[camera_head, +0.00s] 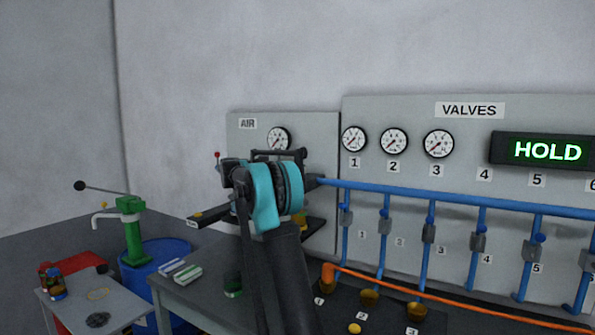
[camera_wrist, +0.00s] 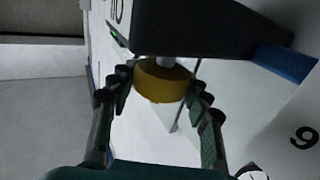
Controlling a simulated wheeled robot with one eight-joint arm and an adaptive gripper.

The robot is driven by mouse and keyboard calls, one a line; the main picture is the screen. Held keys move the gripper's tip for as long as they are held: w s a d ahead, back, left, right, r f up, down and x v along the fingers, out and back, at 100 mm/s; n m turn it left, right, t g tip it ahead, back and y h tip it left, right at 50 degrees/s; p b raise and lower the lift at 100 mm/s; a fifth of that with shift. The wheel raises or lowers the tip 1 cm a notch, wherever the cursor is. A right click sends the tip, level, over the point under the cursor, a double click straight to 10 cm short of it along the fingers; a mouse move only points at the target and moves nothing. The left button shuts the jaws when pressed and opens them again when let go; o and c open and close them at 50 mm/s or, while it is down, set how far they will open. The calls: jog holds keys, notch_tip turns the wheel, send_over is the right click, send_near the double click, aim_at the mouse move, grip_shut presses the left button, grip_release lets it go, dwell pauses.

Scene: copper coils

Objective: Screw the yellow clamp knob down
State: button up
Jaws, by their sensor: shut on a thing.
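The yellow clamp knob (camera_wrist: 163,82) is a short round cylinder in the wrist view. It sits on a pale shaft that meets a dark block (camera_wrist: 195,27). My gripper (camera_wrist: 159,90) has one dark, ridged finger on each side of the knob and is shut on it. In the head view my teal and black arm stands in front of the work spot and hides the fingers. A small yellow patch (camera_head: 301,222) shows just right of the arm; I cannot tell whether it is this knob.
A valve panel (camera_head: 470,230) with blue pipes and gauges fills the right, its display (camera_head: 546,151) reading HOLD. An orange hose (camera_head: 450,299) runs low across it. A grey bench (camera_head: 205,300) stands left of my arm. Beyond are a blue drum (camera_head: 160,262) and green pump (camera_head: 131,228).

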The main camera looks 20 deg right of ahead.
dwell(0.4)
jog(key=o, duration=1.2)
jog(key=shift+d, duration=0.1)
jog(key=shift+r, duration=0.1)
notch_tip(320, 180, up, 10)
jog(key=shift+f, duration=0.1)
